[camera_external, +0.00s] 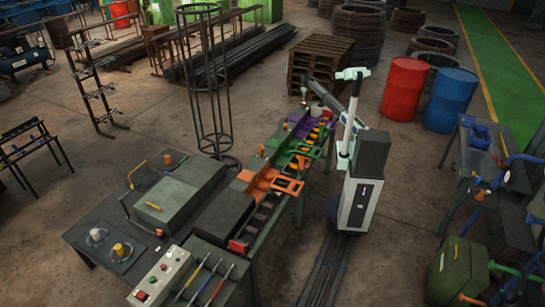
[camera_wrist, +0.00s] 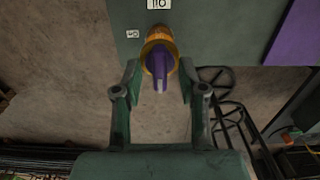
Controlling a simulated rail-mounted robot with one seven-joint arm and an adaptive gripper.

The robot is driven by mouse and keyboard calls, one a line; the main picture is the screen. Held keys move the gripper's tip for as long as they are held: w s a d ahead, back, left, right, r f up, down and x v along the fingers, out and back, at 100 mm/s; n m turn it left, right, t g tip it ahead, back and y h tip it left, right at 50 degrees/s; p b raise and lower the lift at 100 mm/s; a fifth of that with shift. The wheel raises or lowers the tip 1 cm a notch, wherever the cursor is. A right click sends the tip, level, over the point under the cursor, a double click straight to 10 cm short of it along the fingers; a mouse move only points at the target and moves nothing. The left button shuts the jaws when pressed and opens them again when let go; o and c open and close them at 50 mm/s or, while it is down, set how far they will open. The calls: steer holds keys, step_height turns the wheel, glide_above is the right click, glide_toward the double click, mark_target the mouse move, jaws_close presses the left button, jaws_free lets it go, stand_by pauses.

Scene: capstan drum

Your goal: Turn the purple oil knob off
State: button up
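In the wrist view, the purple knob (camera_wrist: 160,62) sits on a round yellow-orange base (camera_wrist: 158,38) on a dark green panel (camera_wrist: 210,45). Its narrow purple handle points down in the picture. My gripper (camera_wrist: 158,80) is open, with one finger on each side of the knob's lower end. A gap shows between each finger and the handle, so the fingers do not seem to touch it. In the external view, the knob and the fingertips are too small to make out near the far end of the long bench.
A white label (camera_wrist: 159,4) is above the knob and a smaller one (camera_wrist: 133,34) to its left. A purple panel (camera_wrist: 295,35) is at the right. In the external view, orange trays (camera_external: 275,183) lie along the bench; red (camera_external: 404,88) and blue (camera_external: 450,100) barrels stand beyond my arm.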

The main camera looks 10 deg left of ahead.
steer(key=shift+r, duration=0.1)
step_height(320, 180, up, 12)
stand_by(0.6)
stand_by(0.4)
